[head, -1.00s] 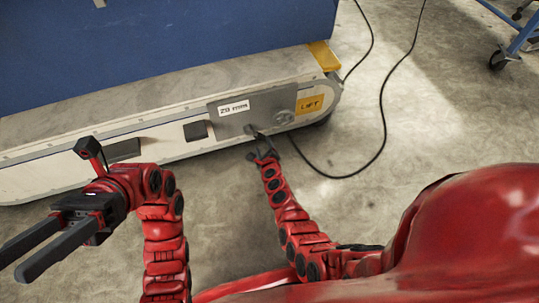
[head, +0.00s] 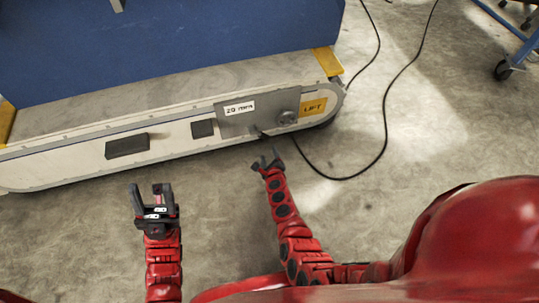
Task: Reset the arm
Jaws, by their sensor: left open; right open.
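No microscope arm can be made out in the head view. A long pale base (head: 75,148) stands under a blue panel (head: 180,50). Its front carries a grey plate (head: 240,128) with a white label, a round knob (head: 288,118) and a yellow LIFT label (head: 313,107). My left gripper (head: 151,189) is open and empty, in front of the base, with its fingers pointing towards it. My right gripper (head: 267,160) is open, just below the grey plate in the picture; whether it touches anything I cannot tell.
Two dark rectangular blocks or recesses, a larger (head: 127,146) and a smaller (head: 203,128), are on the base front. A black cable (head: 385,125) loops over the concrete floor on the right. A blue wheeled frame (head: 522,50) stands at the top right. Floor between is clear.

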